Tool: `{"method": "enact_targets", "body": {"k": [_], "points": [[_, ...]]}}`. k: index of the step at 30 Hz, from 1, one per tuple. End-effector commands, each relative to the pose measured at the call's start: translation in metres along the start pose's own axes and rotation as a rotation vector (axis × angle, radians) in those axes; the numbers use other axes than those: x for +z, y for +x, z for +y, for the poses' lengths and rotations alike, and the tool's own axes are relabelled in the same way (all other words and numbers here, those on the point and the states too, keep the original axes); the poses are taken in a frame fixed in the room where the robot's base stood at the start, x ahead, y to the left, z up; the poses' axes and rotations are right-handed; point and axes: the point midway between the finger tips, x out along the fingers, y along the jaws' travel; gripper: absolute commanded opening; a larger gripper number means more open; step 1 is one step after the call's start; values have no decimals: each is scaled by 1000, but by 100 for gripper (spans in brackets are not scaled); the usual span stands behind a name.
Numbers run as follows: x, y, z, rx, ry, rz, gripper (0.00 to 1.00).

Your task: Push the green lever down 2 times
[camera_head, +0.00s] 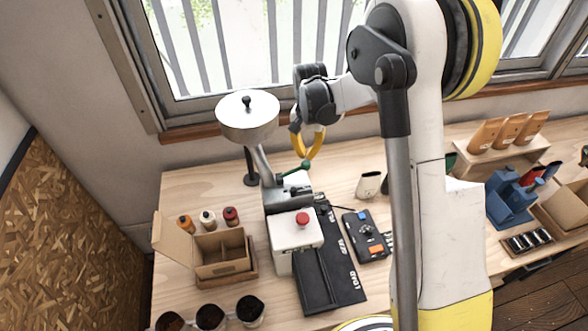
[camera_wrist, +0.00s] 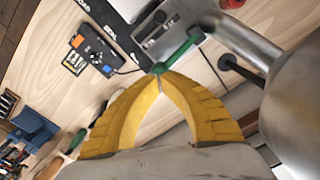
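The green lever (camera_head: 294,169) sticks out to the right from the grey machine (camera_head: 288,190) below the round metal hopper (camera_head: 248,118), and ends in a round green knob. It looks close to level, tilted slightly up towards the knob. My gripper (camera_head: 303,156) is just above the knob, with its yellow fingers pointing down. In the wrist view the fingertips of my gripper (camera_wrist: 161,80) meet and nothing shows between them. The knob of the green lever (camera_wrist: 178,52) appears right at the tips. I cannot tell whether they touch.
A white box with a red button (camera_head: 302,219) stands in front of the machine, beside a black mat (camera_head: 322,277). A dark device with an orange button (camera_head: 376,249) lies to the right. An open cardboard box (camera_head: 221,269) and small bottles (camera_head: 208,219) are left. The hopper stands close to my gripper.

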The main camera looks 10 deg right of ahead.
Motion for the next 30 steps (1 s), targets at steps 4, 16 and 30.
{"method": "enact_targets", "body": {"k": [4, 16, 30], "points": [[0, 6, 0, 0, 0, 0, 0], [0, 18, 0, 0, 0, 0, 0], [0, 32, 0, 0, 0, 0, 0]]}}
